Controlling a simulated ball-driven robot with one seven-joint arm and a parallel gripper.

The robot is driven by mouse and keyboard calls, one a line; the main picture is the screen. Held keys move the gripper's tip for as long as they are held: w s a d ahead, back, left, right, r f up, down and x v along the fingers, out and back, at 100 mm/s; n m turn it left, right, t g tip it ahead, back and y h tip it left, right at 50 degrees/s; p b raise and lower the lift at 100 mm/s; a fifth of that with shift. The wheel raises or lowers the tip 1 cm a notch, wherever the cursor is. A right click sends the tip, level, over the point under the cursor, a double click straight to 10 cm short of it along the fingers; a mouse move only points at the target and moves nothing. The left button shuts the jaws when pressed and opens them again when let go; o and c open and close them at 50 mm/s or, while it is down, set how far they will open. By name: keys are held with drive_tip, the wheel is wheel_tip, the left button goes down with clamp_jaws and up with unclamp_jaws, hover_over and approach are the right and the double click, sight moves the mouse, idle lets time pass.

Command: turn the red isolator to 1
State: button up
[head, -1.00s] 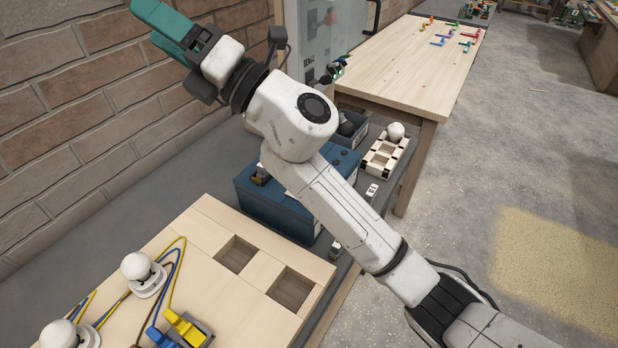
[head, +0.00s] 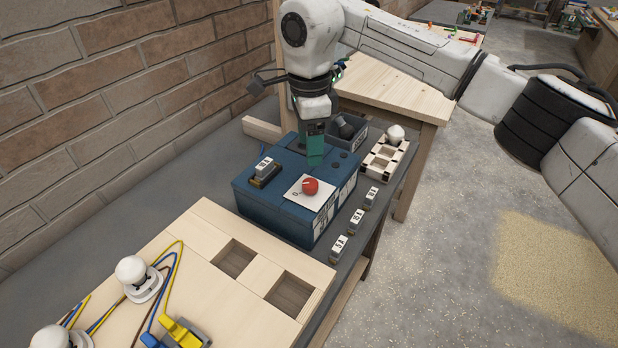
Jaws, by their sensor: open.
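The red isolator (head: 310,186) is a round red knob on a white plate (head: 295,195) on top of the blue box (head: 270,210). A mark shows on the plate left of the knob, but I cannot read the knob's setting. My gripper (head: 315,163), with teal fingers, points down over the box just behind the knob, apart from it. The gap between its fingers is hidden from this angle, and nothing shows held in it.
A labelled fuse sits in a holder (head: 264,172) on the box's left. Three labelled fuses, one the 5A fuse (head: 340,247), stand along the bench's right edge. A wooden board (head: 215,215) lies in front; a brick wall (head: 130,120) bounds the left.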

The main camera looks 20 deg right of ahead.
sight(309, 182)
wheel_tip(309, 182, down, 10)
drive_tip(key=shift+a+r+p, duration=0.1)
drive_tip(key=shift+p, duration=0.85)
drive_tip(key=shift+c, duration=0.2)
drive_tip(key=c, duration=1)
